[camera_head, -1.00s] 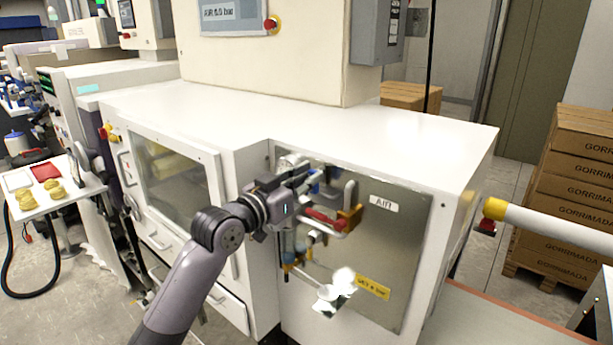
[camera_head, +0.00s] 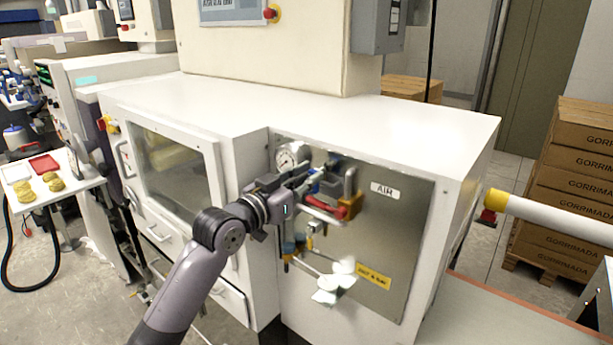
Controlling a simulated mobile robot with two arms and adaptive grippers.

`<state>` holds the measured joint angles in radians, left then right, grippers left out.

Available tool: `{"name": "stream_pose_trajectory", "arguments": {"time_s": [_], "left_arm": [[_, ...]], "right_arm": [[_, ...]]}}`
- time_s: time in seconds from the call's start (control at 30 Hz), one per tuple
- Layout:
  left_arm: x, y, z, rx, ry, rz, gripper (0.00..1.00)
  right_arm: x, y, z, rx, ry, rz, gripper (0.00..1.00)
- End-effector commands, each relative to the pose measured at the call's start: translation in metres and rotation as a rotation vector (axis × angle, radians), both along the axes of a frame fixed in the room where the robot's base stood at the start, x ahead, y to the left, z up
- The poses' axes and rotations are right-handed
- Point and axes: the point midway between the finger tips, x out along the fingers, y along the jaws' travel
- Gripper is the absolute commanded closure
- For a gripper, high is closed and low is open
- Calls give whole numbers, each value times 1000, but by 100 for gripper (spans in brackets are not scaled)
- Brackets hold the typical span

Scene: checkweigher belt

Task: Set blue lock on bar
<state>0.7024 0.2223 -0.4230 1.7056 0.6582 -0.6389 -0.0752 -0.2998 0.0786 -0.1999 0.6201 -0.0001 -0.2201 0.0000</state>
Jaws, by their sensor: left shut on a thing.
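My left gripper (camera_head: 318,184) reaches in from the left in front of the grey air panel (camera_head: 395,250). It is shut on the blue lock (camera_head: 334,163), of which only small blue parts show between and above the dark fingers. Just right of the fingers are a red bar-like part (camera_head: 325,212) and an orange-brown block (camera_head: 351,205) with a grey loop (camera_head: 349,182) standing above it. I cannot tell whether the blue lock touches the bar. My right gripper is not in view.
A round gauge (camera_head: 287,159) sits above the gripper. Fittings with yellow and blue parts (camera_head: 289,248) and white tags (camera_head: 335,283) hang below it. A yellow-ended white rail (camera_head: 540,215) and stacked cartons (camera_head: 575,190) stand at right.

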Motion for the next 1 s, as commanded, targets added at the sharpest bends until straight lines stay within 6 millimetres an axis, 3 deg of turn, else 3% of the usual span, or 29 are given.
{"name": "stream_pose_trajectory", "arguments": {"time_s": [0.17, 0.2, 0.53, 0.87, 1.0], "left_arm": [[0, 0, -6, -1, -1, 0, 100], [0, 0, -5, -1, -2, 0, 80], [0, 0, -5, -1, -1, 0, 58], [-1, 1, -6, 1, 2, 0, 58], [-12, 10, -7, 0, 0, 1, 58]], "right_arm": [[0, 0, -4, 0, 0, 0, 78], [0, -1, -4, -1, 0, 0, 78], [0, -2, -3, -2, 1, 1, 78], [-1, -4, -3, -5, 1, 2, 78], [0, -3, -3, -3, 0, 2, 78]]}}
